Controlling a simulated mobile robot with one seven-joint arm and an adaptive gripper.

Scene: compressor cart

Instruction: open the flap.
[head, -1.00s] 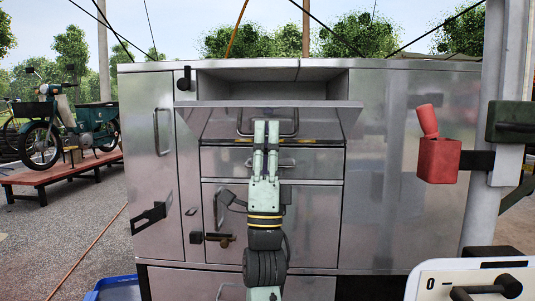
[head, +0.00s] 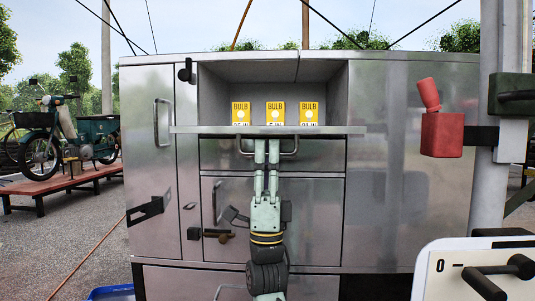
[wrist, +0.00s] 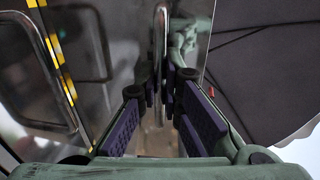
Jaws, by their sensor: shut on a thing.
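The flap (head: 200,130) is a metal panel folded down at the front of the upper compartment of the steel cabinet. It lies about level, seen nearly edge-on, with the compartment open above it. Its bar handle (head: 290,152) hangs under the front edge. My gripper (head: 267,148) comes up from below and is shut on this handle. In the wrist view the handle (wrist: 160,45) runs between the dark purple finger pads of my gripper (wrist: 164,98); the exact contact is partly hidden.
Several yellow bulb boxes (head: 275,112) stand in the compartment. Below the flap are a drawer front (head: 320,158) and a door (head: 325,220) with handles. A red holder (head: 441,135) is at right, and a white panel with a dark lever (head: 485,270) is at lower right.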

